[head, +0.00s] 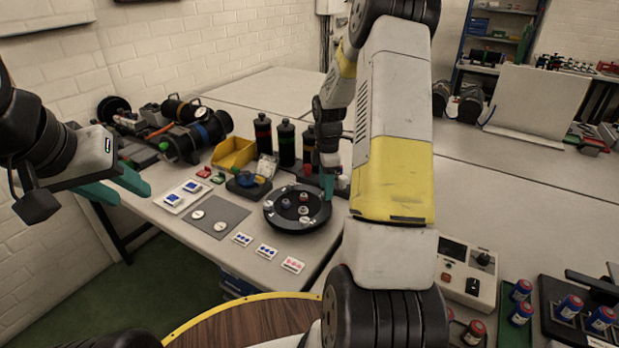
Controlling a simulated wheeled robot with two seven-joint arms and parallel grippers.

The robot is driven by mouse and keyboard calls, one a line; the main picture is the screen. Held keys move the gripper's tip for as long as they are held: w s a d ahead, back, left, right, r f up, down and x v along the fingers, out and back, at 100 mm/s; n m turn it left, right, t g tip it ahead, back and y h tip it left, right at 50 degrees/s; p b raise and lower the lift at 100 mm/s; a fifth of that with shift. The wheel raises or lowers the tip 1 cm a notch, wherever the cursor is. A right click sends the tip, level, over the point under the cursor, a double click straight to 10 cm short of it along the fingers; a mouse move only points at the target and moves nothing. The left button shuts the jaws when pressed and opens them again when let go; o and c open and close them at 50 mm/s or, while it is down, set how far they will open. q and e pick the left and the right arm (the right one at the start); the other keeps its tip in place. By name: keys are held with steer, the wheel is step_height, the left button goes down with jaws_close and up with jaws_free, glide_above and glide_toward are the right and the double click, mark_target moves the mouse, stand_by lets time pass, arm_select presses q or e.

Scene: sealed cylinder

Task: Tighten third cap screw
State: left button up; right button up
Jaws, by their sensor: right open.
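A round black disc-shaped fixture (271,217) sits on the white table near the middle of the view. Several small round pieces stand on its top, some dark, some silver; which one is the third cap screw I cannot tell. My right gripper (327,186) points down at the right rim of the fixture, partly hidden by my own arm. Its teal finger is seen side-on; its jaws are open, and contact with a screw cannot be made out. My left gripper (133,195) is at the far left, away from the fixture, with its teal fingers apart and empty.
Behind the fixture stand black bottles (286,143) and a yellow bin (235,153). A grey mat (220,222) with two silver discs lies left of it, and printed cards (267,251) lie in front.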

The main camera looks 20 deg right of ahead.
steer(key=shift+f, duration=0.95)
jaws_close()
